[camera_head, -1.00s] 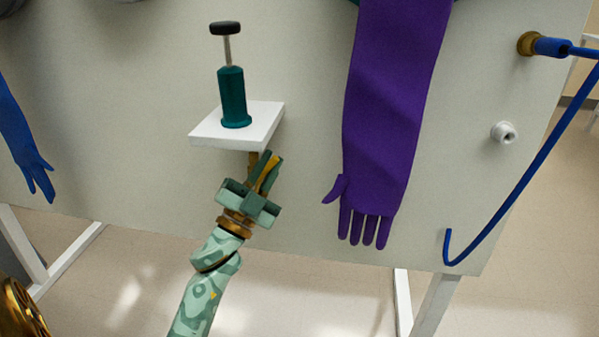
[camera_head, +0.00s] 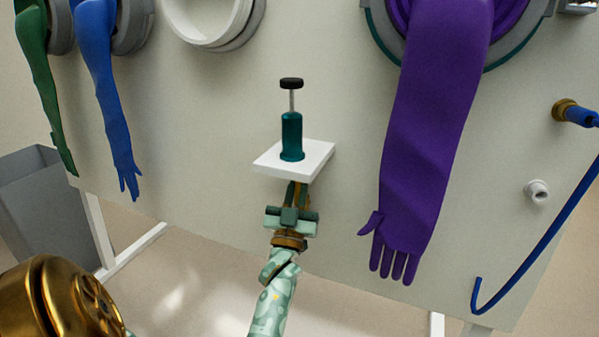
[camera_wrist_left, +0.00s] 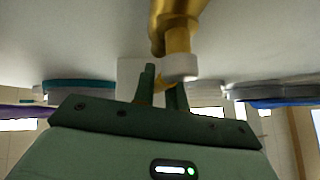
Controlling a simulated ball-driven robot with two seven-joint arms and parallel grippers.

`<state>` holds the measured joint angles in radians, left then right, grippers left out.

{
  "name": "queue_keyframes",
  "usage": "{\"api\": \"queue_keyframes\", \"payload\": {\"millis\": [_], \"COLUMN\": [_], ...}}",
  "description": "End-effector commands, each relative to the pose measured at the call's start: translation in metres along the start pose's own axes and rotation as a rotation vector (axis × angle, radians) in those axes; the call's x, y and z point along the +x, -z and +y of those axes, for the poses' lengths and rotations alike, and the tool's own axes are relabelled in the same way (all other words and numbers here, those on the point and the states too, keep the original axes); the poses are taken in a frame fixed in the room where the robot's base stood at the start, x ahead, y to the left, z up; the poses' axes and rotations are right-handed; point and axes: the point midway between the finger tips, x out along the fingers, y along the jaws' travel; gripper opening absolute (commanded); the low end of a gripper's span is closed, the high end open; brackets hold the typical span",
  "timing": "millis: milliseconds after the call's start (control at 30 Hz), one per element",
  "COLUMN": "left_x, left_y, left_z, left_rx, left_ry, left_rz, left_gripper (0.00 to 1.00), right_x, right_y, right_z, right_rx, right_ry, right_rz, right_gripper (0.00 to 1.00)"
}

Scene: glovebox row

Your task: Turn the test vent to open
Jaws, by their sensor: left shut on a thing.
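A brass valve (camera_wrist_left: 172,28) with a white collar (camera_wrist_left: 180,67) shows in the left wrist view. I take it to be the test vent. A yellow-brass piece (camera_wrist_left: 158,87) by the collar lies between my left fingers. My left gripper (camera_head: 297,193) is just below the white shelf in the head view, and it also shows in the left wrist view (camera_wrist_left: 162,88). It is shut on this brass piece. The fingers and shelf hide most of the vent in the head view, and its setting cannot be read. My right gripper is not in view.
A teal hand pump (camera_head: 292,137) stands on the white shelf (camera_head: 318,158) right above my left gripper. A purple glove (camera_head: 425,150) hangs to the right. A white fitting (camera_head: 537,191) and a blue hose (camera_head: 545,245) are farther right. Blue (camera_head: 105,90) and green (camera_head: 45,90) gloves hang left.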

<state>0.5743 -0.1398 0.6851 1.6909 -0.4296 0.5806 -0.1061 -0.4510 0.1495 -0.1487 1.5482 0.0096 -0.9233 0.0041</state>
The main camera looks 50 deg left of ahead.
Motion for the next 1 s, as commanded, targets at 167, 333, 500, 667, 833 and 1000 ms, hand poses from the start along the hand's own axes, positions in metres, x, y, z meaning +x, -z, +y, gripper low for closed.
{"api": "queue_keyframes", "payload": {"millis": [167,333,500,667,833,1000], "left_x": [-0.0007,-0.0009,-0.0009,-0.0006,-0.0003,-0.0059], "left_y": [-0.0013,-0.0017,-0.0017,-0.0013,-0.0009,-0.0084], "left_z": [-0.0011,-0.0012,-0.0012,-0.0011,-0.001,-0.0011], "left_rx": [-0.012,-0.013,-0.013,-0.012,-0.011,-0.01], "left_ry": [0.011,0.012,0.011,0.011,0.01,0.007], "left_rz": [-0.006,-0.007,-0.007,-0.006,-0.004,-0.007], "left_gripper": [0.0,0.0,0.16,0.35,0.35,0.35], "right_x": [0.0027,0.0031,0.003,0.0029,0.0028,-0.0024], "right_y": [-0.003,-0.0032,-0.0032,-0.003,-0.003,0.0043], "right_z": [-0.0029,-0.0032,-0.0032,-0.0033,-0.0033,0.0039], "right_rx": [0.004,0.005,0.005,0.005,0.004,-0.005], "right_ry": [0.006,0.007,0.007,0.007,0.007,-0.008], "right_rz": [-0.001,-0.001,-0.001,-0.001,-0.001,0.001], "right_gripper": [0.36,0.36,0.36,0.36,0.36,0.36]}}
